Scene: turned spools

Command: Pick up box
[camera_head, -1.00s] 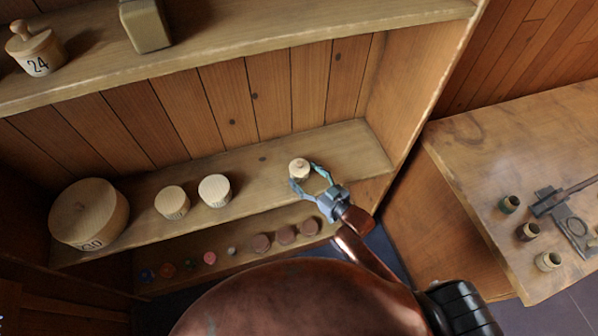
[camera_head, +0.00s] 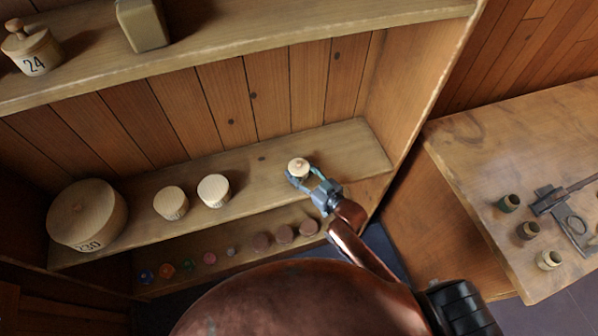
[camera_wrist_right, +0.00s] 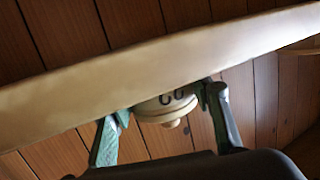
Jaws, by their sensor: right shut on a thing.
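A small round pale wooden box (camera_head: 298,166) with a knobbed lid stands at the right part of the middle shelf. My right gripper (camera_head: 307,178) reaches it from the front and is shut on it. In the right wrist view, the box (camera_wrist_right: 166,106) shows dark digits on its side and sits between the two greenish fingers of the gripper (camera_wrist_right: 162,108). The picture does not clearly show whether the box touches the shelf. My left gripper is not in view.
The middle shelf (camera_head: 255,190) also holds two round boxes (camera_head: 171,203) (camera_head: 213,191) and a large round box (camera_head: 88,214) marked 230. Small discs and balls lie on the shelf below. An upper shelf overhangs. A workbench (camera_head: 520,150) stands right.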

